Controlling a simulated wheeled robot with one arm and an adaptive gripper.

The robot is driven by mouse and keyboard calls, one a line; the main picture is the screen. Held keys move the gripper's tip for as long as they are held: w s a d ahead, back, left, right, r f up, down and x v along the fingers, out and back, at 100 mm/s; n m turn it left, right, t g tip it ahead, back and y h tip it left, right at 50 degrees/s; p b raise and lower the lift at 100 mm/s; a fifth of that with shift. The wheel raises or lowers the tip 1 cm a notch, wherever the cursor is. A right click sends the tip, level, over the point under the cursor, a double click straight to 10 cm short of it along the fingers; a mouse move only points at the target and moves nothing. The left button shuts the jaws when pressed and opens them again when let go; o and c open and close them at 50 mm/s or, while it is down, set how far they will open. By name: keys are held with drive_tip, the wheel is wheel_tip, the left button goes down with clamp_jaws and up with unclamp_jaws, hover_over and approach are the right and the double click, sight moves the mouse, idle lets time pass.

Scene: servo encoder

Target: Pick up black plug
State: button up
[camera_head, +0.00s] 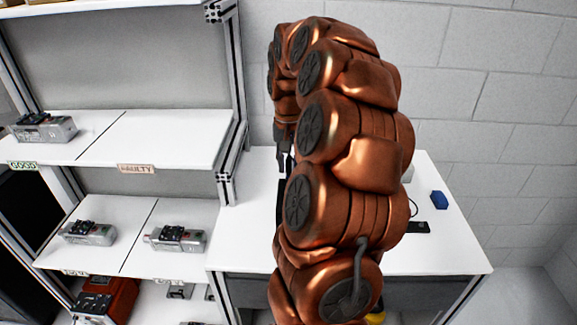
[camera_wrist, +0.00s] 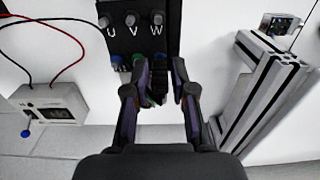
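A black panel (camera_wrist: 143,32) marked U, V and W lies ahead of my gripper in the wrist view, with a row of round sockets. Dark plugs sit along its near edge; a blue one (camera_wrist: 117,60) is at the left. A black plug (camera_wrist: 159,78) appears between the fingers of my gripper (camera_wrist: 161,76), at the W side. The fingers stand apart on either side of it; contact cannot be made out. In the head view my gripper (camera_head: 285,160) points down above the white table, and my arm hides most of the panel.
A grey meter box (camera_wrist: 52,104) with red and black leads is left of the panel in the wrist view. A metal profile frame (camera_wrist: 262,90) stands close on the right. A blue block (camera_head: 439,200) lies on the table's right. Shelves (camera_head: 160,138) hold servo units.

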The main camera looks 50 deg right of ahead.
clamp_jaws()
drive_tip(key=shift+r, duration=0.15)
